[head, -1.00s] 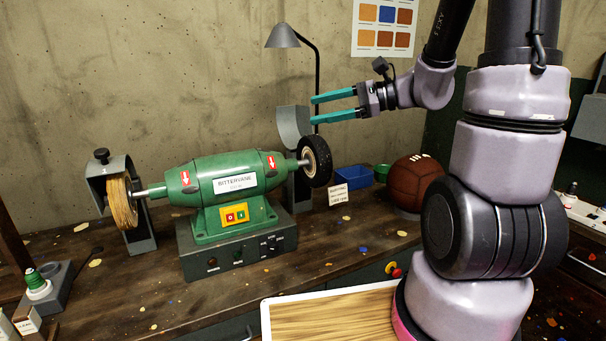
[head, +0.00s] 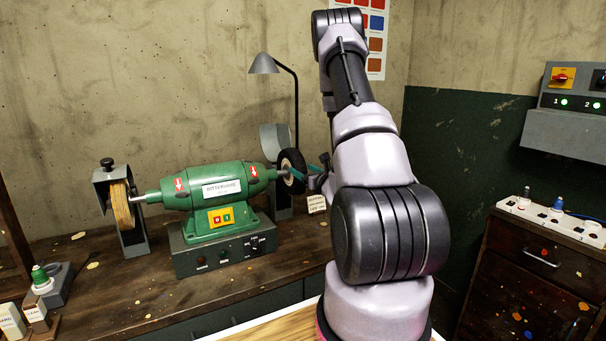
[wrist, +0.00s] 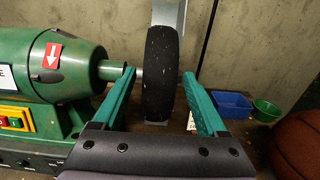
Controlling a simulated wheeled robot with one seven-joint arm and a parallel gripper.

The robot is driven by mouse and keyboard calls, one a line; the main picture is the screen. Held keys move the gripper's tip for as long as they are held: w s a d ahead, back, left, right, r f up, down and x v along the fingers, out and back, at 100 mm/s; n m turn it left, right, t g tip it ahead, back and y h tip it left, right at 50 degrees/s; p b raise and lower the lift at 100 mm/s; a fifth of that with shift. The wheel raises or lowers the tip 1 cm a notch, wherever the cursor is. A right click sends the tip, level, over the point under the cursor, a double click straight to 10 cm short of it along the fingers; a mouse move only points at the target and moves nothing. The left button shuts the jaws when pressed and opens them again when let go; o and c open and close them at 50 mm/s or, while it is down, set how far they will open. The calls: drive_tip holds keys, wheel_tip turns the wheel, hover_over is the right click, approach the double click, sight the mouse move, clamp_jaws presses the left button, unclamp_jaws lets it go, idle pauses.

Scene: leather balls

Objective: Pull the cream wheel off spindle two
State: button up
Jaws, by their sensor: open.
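A green bench grinder (head: 215,195) carries a wheel at each end. On its right spindle sits a wheel with a dark, speckled rim (wrist: 160,95) and a paler side face (head: 291,167). On its left spindle is a tan wheel (head: 122,205), partly inside a grey guard. No number shows at either spindle, and I see no plainly cream wheel. My gripper (wrist: 158,75) is open, its teal fingers on either side of the dark-rimmed wheel, the left one near the spindle. I cannot tell whether they touch it. My arm hides part of the gripper in the head view.
A lamp (head: 263,64) and a grey guard (head: 275,140) stand behind the right wheel. A blue bin (wrist: 232,104), a green bowl (wrist: 265,110) and a brown ball (wrist: 298,145) lie to its right. A wall switch box (head: 565,105) shows lights 1 and 2.

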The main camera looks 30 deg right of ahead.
sight(292, 163)
drive_tip(key=w, duration=0.8)
drive_tip(key=shift+w+a, duration=0.1)
drive_tip(key=shift+w, duration=0.25)
clamp_jaws()
